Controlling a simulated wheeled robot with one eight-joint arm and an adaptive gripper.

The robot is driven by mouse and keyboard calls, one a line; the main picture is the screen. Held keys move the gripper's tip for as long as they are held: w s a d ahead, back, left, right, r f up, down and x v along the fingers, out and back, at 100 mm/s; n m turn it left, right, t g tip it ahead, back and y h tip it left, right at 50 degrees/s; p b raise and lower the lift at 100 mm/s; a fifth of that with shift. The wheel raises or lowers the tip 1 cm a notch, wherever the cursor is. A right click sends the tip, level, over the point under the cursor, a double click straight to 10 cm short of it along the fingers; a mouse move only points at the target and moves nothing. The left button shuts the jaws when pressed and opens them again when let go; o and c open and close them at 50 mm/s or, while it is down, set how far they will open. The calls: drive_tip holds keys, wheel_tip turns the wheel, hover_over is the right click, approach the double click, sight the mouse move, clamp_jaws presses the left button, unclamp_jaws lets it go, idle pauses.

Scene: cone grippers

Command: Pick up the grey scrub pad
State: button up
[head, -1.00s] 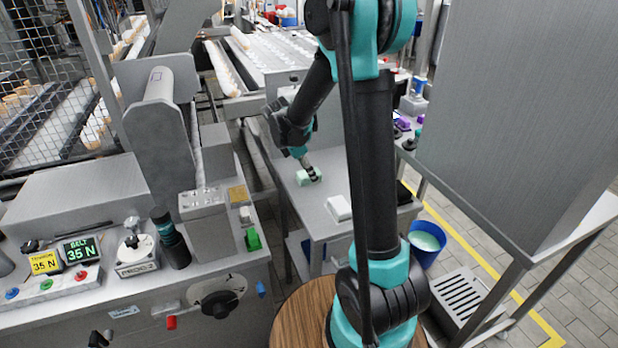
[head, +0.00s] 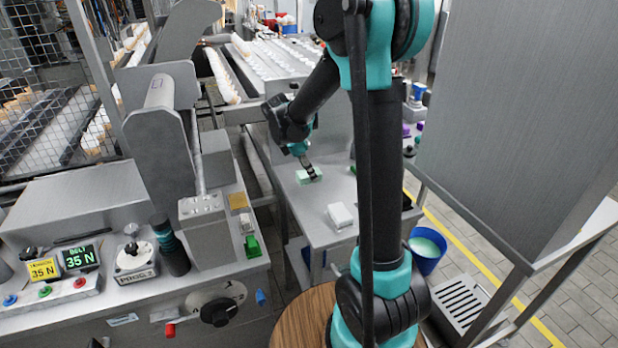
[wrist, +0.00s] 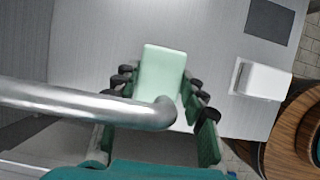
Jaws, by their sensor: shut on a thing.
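My gripper (head: 312,172) is low over the metal table, with its fingers shut on a pale green block (head: 303,178). In the wrist view the same block (wrist: 163,75) lies between the two rows of fingers (wrist: 158,98), and a curved metal bar crosses in front of its near end. I cannot tell whether the block is clear of the table. A flat dark grey rectangle (wrist: 269,22), possibly the grey scrub pad, lies at the upper right of the wrist view, apart from my gripper. In the head view my arm hides much of that area.
A white block (head: 340,215) sits on the metal table (head: 318,236), nearer than the gripper; it also shows in the wrist view (wrist: 263,80). A machine with a control panel (head: 62,278) stands left. A large metal cabinet (head: 520,120) and a blue bucket (head: 427,250) are right.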

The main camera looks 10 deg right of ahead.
drive_tip(key=r, duration=0.2)
drive_tip(key=s+r, duration=0.1)
drive_tip(key=r, duration=0.1)
drive_tip(key=shift+r, duration=0.15)
drive_tip(key=s, duration=1.8)
drive_tip(key=shift+s, duration=0.35)
drive_tip(key=shift+o, duration=1.1)
drive_tip(key=c, duration=0.3)
